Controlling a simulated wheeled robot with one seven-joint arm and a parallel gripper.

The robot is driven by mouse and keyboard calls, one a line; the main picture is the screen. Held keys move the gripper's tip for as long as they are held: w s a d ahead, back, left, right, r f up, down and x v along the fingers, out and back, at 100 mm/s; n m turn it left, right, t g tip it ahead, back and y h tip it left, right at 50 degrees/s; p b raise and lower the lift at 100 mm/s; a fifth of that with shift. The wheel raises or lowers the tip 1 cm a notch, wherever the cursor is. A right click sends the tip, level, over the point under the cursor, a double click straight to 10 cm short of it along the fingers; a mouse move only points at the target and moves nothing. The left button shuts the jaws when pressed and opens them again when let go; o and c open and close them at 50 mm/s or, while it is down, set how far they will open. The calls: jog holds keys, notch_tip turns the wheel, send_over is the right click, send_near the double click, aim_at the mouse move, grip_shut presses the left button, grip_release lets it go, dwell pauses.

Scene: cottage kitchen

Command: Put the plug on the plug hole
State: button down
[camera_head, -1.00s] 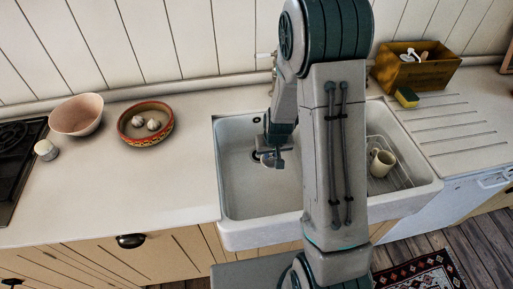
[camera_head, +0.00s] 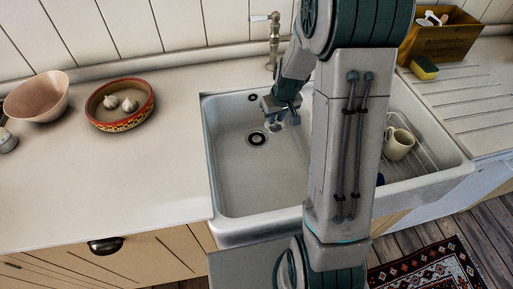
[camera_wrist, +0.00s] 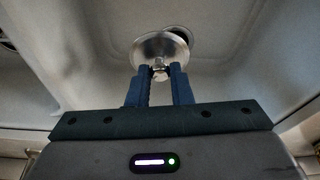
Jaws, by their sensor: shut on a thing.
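The plug (camera_wrist: 158,48) is a round, shiny metal disc with a small knob. My gripper (camera_wrist: 161,75) is shut on the knob between its two blue fingers, with the disc beyond the fingertips. In the head view my gripper (camera_head: 274,121) hangs inside the left basin, and the plug (camera_head: 275,127) shows small at its tips. The plug hole (camera_head: 256,139), a dark ring in the basin floor, lies in plain view just below and left of the plug in the picture. The plug appears held above the floor, apart from the hole. A dark round opening shows partly behind the disc in the wrist view.
The white sink (camera_head: 262,205) has walls around the gripper. An overflow opening (camera_head: 253,98) is in the back wall, and a tap (camera_head: 273,45) stands behind. The right basin holds a rack with a mug (camera_head: 398,146). A bowl with garlic (camera_head: 118,104) stands left.

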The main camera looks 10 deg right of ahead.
aim_at(284, 122)
jog(key=shift+n, duration=0.8)
jog(key=d+f+b, duration=0.1)
jog(key=b, duration=0.1)
jog(key=d+f+b, duration=0.1)
jog(key=b, duration=0.2)
jog(key=d+f+b, duration=0.1)
jog(key=f+b, duration=0.1)
jog(key=b, duration=0.1)
jog(key=shift+w, duration=0.25)
jog(key=shift+n+y, duration=0.4)
jog(key=w+a+f+b, duration=0.1)
jog(key=w+a+f, duration=0.2)
jog(key=w+a+f+b, duration=0.2)
jog(key=w+a+f, duration=0.2)
jog(key=shift+w+a, duration=0.15)
jog(key=shift+w, duration=0.1)
jog(key=shift+f+b, duration=0.3)
jog(key=shift+f, duration=1.75)
jog(key=shift+f, duration=0.1)
jog(key=c, duration=1.7)
grip_release()
jog(key=shift+f, duration=0.15)
jog(key=o, duration=0.4)
jog(key=shift+r, duration=0.2)
